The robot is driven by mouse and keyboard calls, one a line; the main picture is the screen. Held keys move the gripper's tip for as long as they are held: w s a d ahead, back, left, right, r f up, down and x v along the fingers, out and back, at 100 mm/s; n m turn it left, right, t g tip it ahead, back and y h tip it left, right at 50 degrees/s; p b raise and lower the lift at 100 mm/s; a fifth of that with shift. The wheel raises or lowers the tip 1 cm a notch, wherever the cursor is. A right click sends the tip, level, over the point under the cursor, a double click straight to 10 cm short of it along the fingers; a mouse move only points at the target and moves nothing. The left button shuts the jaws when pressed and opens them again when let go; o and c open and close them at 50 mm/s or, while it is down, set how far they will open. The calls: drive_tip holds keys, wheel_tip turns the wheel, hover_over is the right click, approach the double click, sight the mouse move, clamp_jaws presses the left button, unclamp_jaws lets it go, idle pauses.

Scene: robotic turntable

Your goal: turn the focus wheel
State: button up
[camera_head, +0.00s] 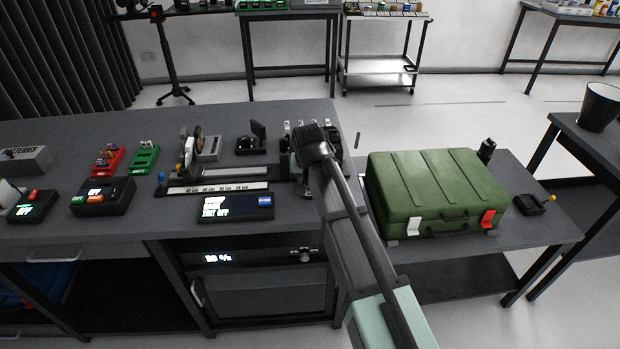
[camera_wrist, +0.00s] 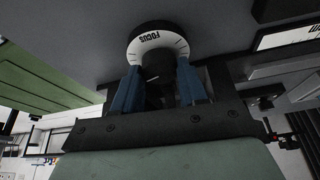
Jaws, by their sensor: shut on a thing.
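The focus wheel (camera_wrist: 157,42) shows in the wrist view at the top centre. It is a round knob with a white ring marked FOCUS and a dark hub. My gripper (camera_wrist: 158,82) has its two blue fingers on either side of the wheel's dark hub, shut on it. In the head view my arm reaches over the table's right end, and its dark wrist (camera_head: 312,143) hides the fingers and the wheel there.
A green case (camera_head: 430,185) stands right of my arm on a lower table. A display box reading TINT OFF (camera_head: 235,207) and a ruled rail (camera_head: 215,188) lie left of my arm. Red and green racks (camera_head: 145,157) stand farther left.

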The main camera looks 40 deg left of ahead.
drive_tip(key=shift+m, duration=0.4)
drive_tip(key=o, duration=1)
drive_tip(key=shift+o, duration=0.2)
drive_tip(key=v, duration=1.4)
drive_tip(key=shift+s+a, duration=0.15)
drive_tip(key=shift+f, duration=0.1)
